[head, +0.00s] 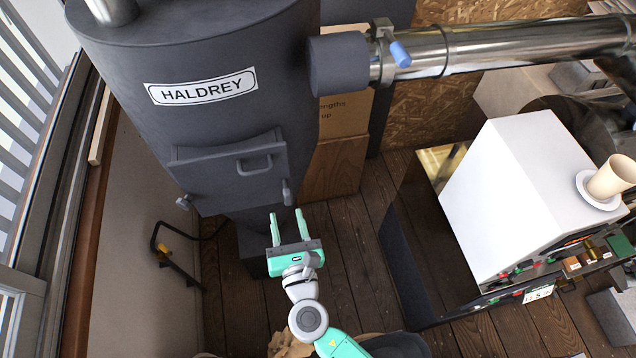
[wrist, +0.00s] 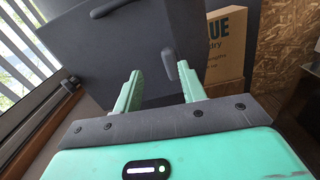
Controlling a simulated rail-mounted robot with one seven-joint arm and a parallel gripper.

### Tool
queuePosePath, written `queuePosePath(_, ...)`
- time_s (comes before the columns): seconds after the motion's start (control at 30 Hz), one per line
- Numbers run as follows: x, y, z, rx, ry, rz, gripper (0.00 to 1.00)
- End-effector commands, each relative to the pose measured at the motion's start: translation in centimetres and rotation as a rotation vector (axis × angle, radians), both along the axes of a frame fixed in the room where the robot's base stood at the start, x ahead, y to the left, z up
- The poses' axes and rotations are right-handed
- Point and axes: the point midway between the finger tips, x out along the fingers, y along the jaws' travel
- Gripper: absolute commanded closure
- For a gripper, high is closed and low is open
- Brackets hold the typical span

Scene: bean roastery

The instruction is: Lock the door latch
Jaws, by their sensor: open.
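The dark grey door (head: 228,172) is set low on the round body marked HALDREY; it looks closed, though I cannot tell if it sits fully flush. Its fixed handle (head: 254,165) is a grey loop. The latch (head: 287,193) is a short dark lever at the door's lower right edge, pointing roughly downward.
A cardboard box (head: 340,133) stands right of the grey body (head: 215,50). A steel duct (head: 470,48) with a blue-handled lever (head: 400,53) runs at upper right. A white machine (head: 515,190) with a cup (head: 612,177) stands at right. A black bracket (head: 178,262) is at lower left.

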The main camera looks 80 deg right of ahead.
Motion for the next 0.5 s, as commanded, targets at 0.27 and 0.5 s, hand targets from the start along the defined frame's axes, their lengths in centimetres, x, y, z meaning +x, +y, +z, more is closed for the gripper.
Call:
queuePosePath(0.27, -0.8, -0.4, -1.4, -0.042, 0.105, -0.008, 0.59)
queuePosePath(0.5, 1.0, -4.6, -1.2, -0.04, 0.102, -0.01, 0.59)
